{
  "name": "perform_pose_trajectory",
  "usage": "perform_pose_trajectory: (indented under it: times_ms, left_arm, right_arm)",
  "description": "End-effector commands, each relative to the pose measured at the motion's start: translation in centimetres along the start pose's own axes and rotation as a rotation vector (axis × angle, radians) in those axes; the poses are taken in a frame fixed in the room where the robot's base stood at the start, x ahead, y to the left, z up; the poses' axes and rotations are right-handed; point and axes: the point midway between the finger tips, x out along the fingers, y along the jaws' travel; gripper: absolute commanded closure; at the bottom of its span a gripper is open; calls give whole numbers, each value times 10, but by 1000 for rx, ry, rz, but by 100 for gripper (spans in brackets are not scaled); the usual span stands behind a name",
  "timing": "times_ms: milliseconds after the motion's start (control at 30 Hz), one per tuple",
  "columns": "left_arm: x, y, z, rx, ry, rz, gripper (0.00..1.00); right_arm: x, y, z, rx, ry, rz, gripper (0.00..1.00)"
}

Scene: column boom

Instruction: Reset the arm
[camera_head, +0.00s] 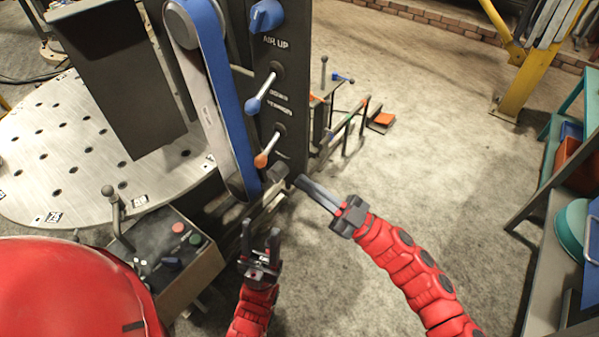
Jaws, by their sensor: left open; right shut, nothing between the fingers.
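A dark upright control column (281,110) stands at top centre. It carries a blue knob (266,15) by the words "AIR UP", a blue-tipped lever (262,92) and an orange-tipped lever (266,150). A grey cylindrical stub (278,172) sticks out near the column's lower end. My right gripper (303,183) is shut and empty, its fingers pointing up-left close to the column's foot; I cannot tell whether they touch it. My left gripper (260,230) is open and empty below the column, fingers pointing up. No separate boom arm is clearly identifiable.
A blue-edged belt (222,85) runs beside the column. A round perforated table (60,150) lies at left. A control box (170,250) with buttons and a lever stands at lower left. A shelf (535,215) stands at right.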

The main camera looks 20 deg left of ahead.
Motion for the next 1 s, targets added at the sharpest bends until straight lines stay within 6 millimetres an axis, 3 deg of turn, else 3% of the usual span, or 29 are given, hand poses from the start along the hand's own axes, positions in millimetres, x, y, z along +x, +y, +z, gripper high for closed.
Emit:
perform_pose_trajectory:
  times_ms: [767, 867, 1000]
  left_arm:
    - [0, 0, 0, 0, 0, 0, 50]
    - [1, 0, 0, 0, 0, 0, 50]
    - [4, 0, -1, 0, 0, 0, 50]
  right_arm:
    - [-12, -3, -1, -4, 8, 5, 100]
    - [-32, 1, -8, -29, 52, 54, 100]
    - [-91, 6, -39, -154, 201, 229, 100]
